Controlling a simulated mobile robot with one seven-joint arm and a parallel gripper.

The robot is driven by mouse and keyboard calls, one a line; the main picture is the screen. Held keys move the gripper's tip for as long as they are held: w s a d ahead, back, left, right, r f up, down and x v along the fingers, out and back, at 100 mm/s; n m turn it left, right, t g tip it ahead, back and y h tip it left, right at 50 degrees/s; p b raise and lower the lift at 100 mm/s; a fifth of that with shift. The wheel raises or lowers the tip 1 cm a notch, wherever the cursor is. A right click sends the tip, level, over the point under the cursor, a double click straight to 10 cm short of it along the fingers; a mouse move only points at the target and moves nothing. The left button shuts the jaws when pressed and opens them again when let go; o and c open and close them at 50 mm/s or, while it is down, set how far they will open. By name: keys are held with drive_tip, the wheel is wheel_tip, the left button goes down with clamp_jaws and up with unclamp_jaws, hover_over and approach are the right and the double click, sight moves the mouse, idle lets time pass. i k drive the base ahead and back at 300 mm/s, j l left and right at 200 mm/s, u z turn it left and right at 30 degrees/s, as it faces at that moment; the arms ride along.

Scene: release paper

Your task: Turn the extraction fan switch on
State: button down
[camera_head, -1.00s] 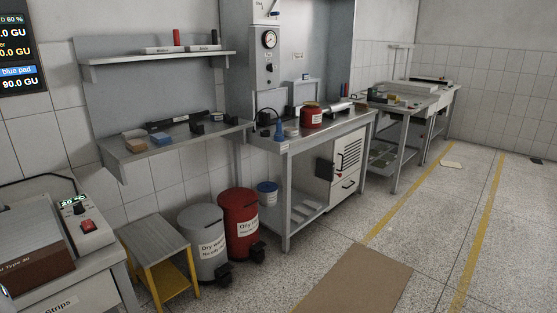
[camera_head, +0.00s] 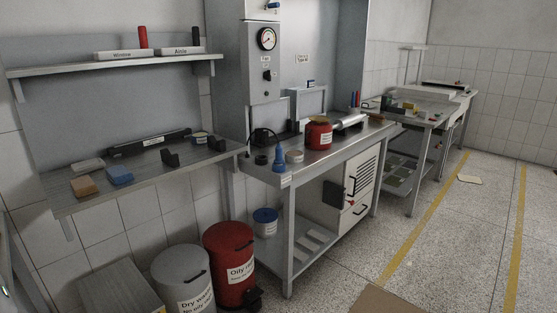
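The fan switch is a small black knob (camera_head: 267,75) on a grey control panel (camera_head: 262,90), with a small label just above it that seems to read "Fan". A round pressure gauge (camera_head: 267,39) sits above it on the same panel. The panel is part of a tall grey hood or cabinet at the back of the steel workbench (camera_head: 345,142). The knob's exact setting is too small to tell. My gripper is not in view.
A steel shelf (camera_head: 60,205) with pads and black holders juts out left of the bench. A red bin (camera_head: 231,262) and grey bin (camera_head: 184,275) stand below. A red can (camera_head: 319,136) and blue bottle (camera_head: 279,155) stand on the bench. Floor to the right is open.

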sight(266, 75)
drive_tip(key=i+u, duration=0.1)
drive_tip(key=i, duration=0.75)
drive_tip(key=i+l, duration=0.35)
drive_tip(key=l, duration=0.2)
drive_tip(key=i+l+z, duration=0.1)
drive_tip(key=i+l, duration=0.3)
drive_tip(key=l, duration=0.15)
drive_tip(key=i+l, duration=0.4)
drive_tip(key=l, duration=0.15)
drive_tip(key=i+l, duration=0.35)
drive_tip(key=l, duration=0.15)
drive_tip(key=l+z, duration=0.05)
